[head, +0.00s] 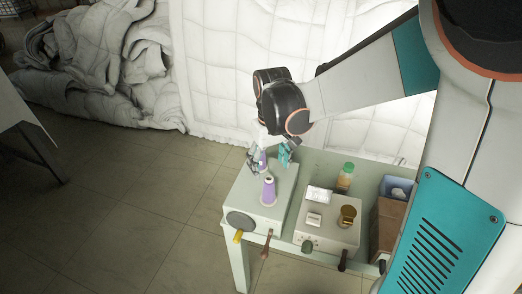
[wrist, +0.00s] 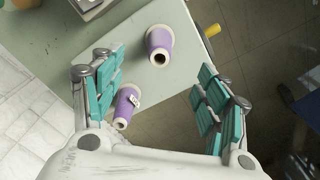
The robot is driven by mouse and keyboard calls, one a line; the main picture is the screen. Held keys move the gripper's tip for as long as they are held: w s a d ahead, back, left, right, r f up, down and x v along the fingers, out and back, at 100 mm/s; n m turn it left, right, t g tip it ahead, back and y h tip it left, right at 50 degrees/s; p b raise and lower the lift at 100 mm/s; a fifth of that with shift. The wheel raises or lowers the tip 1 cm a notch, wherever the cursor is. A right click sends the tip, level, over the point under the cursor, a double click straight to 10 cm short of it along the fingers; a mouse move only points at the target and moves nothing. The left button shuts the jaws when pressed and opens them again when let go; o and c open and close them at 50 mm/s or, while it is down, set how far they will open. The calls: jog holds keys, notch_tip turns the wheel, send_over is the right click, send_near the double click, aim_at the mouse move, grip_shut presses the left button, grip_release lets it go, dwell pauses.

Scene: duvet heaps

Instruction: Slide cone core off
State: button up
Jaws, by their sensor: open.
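A purple cone of thread (head: 268,192) with a pale core tip stands upright on the light box top. It also shows ahead of the fingers in the wrist view (wrist: 159,42). A second purple cone (wrist: 126,106) with a small white tag is close beside the left finger in the wrist view. In the head view this second cone (head: 262,163) is partly hidden by the fingers. My gripper (wrist: 158,88) has teal pads and is open, with a wide gap between the fingers. It also shows over the back of the box (head: 271,161). I cannot tell whether it touches the tagged cone.
Right of the box are a white-topped unit (head: 329,236), an amber jar (head: 348,215), a green-capped bottle (head: 345,177) and a brown carton (head: 388,224). A yellow handle (head: 238,236) sticks out in front. Heaped white duvets (head: 98,60) lie behind. Tiled floor is clear at left.

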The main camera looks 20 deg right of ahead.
aim_at(269, 189)
notch_tip(269, 189, down, 12)
jog(key=b, duration=0.4)
jog(key=shift+r, duration=0.15)
jog(key=c, duration=1.3)
